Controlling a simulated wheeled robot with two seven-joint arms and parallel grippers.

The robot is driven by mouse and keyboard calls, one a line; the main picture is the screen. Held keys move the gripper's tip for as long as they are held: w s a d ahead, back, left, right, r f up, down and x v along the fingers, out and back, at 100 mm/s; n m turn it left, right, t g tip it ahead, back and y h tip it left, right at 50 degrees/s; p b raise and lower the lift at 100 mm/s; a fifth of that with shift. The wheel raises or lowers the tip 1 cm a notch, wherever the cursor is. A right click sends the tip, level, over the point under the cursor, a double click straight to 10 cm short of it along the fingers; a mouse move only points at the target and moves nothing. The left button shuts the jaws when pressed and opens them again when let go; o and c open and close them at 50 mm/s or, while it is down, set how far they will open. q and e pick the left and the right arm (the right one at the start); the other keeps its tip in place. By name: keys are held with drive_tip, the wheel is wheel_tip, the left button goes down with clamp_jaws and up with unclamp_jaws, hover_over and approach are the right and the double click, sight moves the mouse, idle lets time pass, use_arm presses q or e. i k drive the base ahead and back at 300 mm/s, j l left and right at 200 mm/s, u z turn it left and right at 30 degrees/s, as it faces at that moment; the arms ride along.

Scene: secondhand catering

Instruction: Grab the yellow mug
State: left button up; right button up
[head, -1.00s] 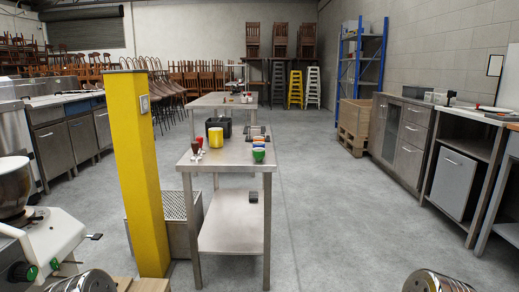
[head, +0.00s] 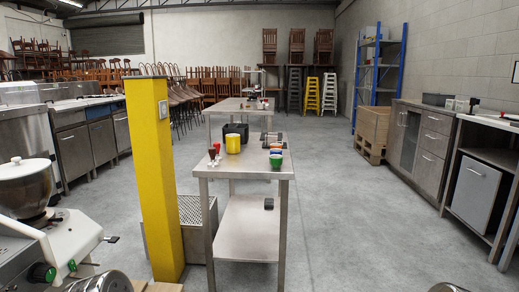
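The yellow mug (head: 233,144) stands upright on the steel table (head: 246,172) ahead, toward the left of its top. Small red and dark items (head: 214,155) are just left of it, and a black box (head: 236,131) is behind it. A green cup (head: 276,160) and an orange-rimmed cup (head: 276,150) stand to its right. Neither gripper shows. Only rounded metallic parts, likely of my arms, show at the bottom edge, well short of the table.
A yellow post (head: 159,190) stands close to the table's left side. A white mixer-like machine (head: 40,225) is at the near left. A counter with cabinets (head: 425,140) lines the right wall. The concrete floor (head: 345,225) right of the table is clear.

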sight(232, 141)
drive_tip(key=i+l+z, duration=0.5)
drive_tip(key=i+z, duration=0.25)
drive_tip(key=i, duration=0.2)
drive_tip(key=i+l+z, duration=0.1)
drive_tip(key=i+z, duration=0.15)
drive_tip(key=i, duration=1.15)
drive_tip(key=i+l+u, duration=0.1)
drive_tip(key=i+u, duration=0.3)
drive_tip(key=i+l+u, duration=0.3)
drive_tip(key=i+u, duration=0.15)
drive_tip(key=i+l+u, duration=0.4)
